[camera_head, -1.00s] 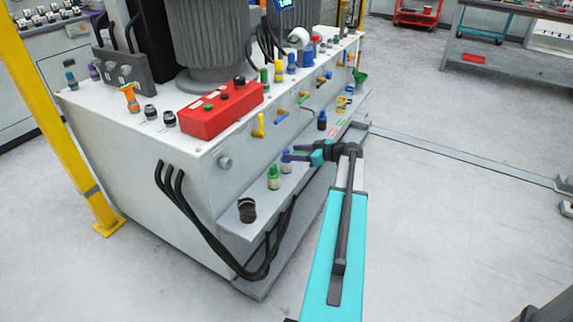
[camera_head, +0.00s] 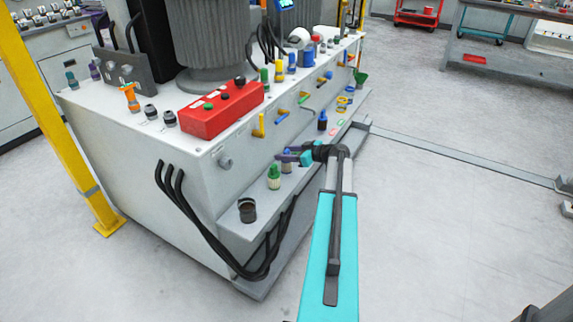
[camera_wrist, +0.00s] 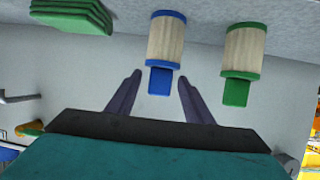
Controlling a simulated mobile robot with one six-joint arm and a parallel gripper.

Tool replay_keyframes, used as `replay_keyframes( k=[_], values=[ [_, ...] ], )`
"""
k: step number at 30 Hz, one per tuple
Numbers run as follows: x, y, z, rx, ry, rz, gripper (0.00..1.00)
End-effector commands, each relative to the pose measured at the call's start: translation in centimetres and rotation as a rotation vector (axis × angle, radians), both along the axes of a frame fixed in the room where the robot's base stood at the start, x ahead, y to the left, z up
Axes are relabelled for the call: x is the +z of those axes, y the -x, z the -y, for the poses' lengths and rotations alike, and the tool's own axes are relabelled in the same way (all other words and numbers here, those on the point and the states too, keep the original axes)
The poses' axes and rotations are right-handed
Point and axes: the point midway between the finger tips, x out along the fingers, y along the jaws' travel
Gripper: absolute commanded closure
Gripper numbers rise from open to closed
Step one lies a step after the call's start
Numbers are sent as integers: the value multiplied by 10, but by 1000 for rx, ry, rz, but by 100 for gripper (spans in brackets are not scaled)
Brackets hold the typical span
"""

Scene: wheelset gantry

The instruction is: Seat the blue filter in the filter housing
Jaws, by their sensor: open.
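The blue filter (camera_wrist: 166,42) has a pale pleated body with blue ends and a blue tab. In the wrist view its tab lies between the spread fingers of my gripper (camera_wrist: 159,77), with a gap on each side. In the head view the blue filter (camera_head: 287,167) stands on the low ledge, partly hidden by my gripper (camera_head: 282,156). My gripper is open and holds nothing. A dark open cup (camera_head: 247,210), apparently the filter housing, stands at the near end of the ledge.
A similar green filter (camera_head: 273,178) stands close beside the blue one, between it and the dark cup; it also shows in the wrist view (camera_wrist: 243,52). A dark blue bottle (camera_head: 322,121) stands farther along.

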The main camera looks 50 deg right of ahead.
Motion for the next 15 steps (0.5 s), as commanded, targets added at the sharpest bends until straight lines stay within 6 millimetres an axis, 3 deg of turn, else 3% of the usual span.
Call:
replay_keyframes(
  k=[9, 15],
  values=[
    [0, 0, 0, -1, 0, 0, 55],
    [0, 1, 1, -1, 0, 0, 89]
  ],
)
